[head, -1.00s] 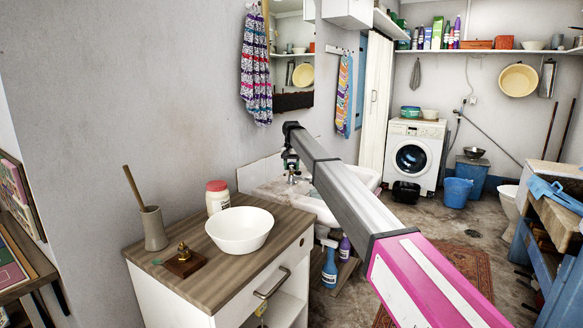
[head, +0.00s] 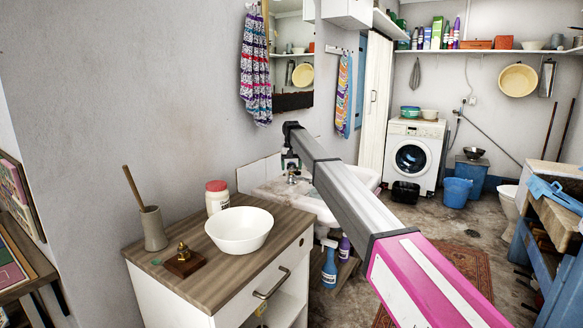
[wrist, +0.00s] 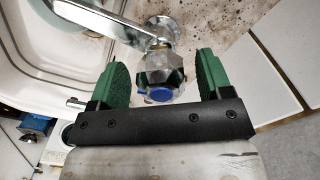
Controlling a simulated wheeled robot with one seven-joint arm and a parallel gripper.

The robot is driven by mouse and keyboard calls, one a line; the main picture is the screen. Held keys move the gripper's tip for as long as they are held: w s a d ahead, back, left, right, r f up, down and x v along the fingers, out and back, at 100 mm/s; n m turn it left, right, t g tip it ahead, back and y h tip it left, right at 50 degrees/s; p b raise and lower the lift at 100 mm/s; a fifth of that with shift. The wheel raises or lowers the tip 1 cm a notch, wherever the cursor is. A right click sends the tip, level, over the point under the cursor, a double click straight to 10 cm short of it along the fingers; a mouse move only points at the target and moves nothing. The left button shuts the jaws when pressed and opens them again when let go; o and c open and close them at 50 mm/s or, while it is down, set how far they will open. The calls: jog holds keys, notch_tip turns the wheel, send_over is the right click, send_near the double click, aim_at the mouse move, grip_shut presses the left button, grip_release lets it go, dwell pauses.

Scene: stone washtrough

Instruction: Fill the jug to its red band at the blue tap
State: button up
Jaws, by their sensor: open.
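The tap with a blue-capped knob (wrist: 158,95) shows in the wrist view, with its chrome spout running to the upper left over the white basin (wrist: 50,60). My gripper (wrist: 162,72) is open, with one green finger on each side of the knob. I see a gap on the right of the knob; on the left the finger is close and I cannot tell whether it touches. In the head view my gripper (head: 290,162) is at the tap (head: 292,178) by the wall. I cannot make out a jug or any running water in either view.
A wooden-topped cabinet (head: 190,285) stands in front of the basin, holding a white bowl (head: 240,230), a red-lidded jar (head: 217,196) and a brush pot (head: 153,228). A blue spray bottle (head: 329,270) stands under the basin.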

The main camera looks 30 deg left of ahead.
notch_tip(320, 180, up, 11)
jog(key=shift+f, duration=0.15)
dwell(0.4)
dwell(7.0)
